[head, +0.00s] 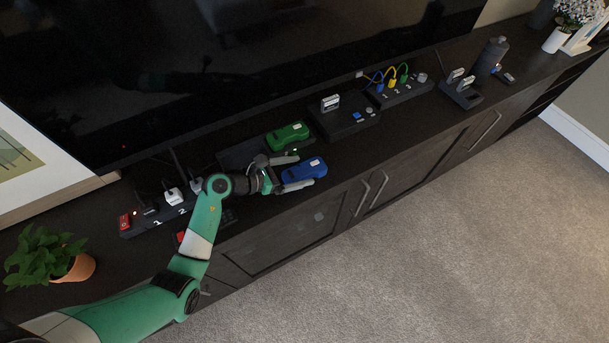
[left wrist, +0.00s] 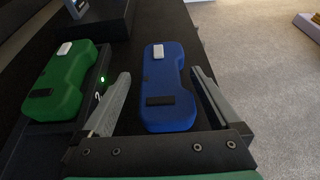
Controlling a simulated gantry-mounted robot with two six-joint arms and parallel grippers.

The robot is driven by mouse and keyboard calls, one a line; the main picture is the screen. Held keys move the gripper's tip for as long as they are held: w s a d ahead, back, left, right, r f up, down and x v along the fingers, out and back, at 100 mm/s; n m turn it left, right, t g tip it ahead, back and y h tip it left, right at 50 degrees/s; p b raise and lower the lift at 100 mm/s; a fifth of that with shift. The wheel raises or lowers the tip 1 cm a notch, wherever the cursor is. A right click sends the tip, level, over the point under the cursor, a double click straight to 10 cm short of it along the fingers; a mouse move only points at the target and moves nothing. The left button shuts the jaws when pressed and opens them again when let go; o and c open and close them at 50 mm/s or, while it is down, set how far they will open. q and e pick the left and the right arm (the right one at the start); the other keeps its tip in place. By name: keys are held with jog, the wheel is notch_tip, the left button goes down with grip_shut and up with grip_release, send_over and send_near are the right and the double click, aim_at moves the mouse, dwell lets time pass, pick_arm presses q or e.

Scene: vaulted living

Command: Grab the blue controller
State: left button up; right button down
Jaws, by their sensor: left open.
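The blue controller (head: 304,171) lies on the dark cabinet top near its front edge. In the left wrist view the blue controller (left wrist: 168,88) lies between the two grey fingers of my left gripper (left wrist: 160,95), with a gap on each side. In the head view my left gripper (head: 290,174) is open, with its fingers on either side of the controller's near end. The green controller (head: 287,136) rests on a dark base just behind, and it shows left of the fingers in the left wrist view (left wrist: 65,85). My right gripper is not in view.
A numbered power strip (head: 165,212) and a potted plant (head: 75,266) stand at the left. A black dock (head: 345,116), a strip with coloured plugs (head: 400,92) and a dark bottle (head: 488,58) stand to the right. The television (head: 230,60) is behind. Carpet lies in front.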

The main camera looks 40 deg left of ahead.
aim_at(298, 172)
pick_arm(q)
jog(key=c, duration=1.4)
jog(key=shift+r+p, duration=0.5)
jog(key=shift+r, duration=0.15)
jog(key=shift+c, duration=0.2)
jog(key=r+p, duration=0.2)
jog(key=r, duration=0.1)
jog(key=shift+d, duration=0.2)
jog(key=s+d+r+p, duration=0.2)
jog(key=d+r+p, duration=0.7)
jog(key=d, duration=0.4)
jog(key=shift+s+d+p, duration=0.15)
jog(key=shift+s+p, duration=0.25)
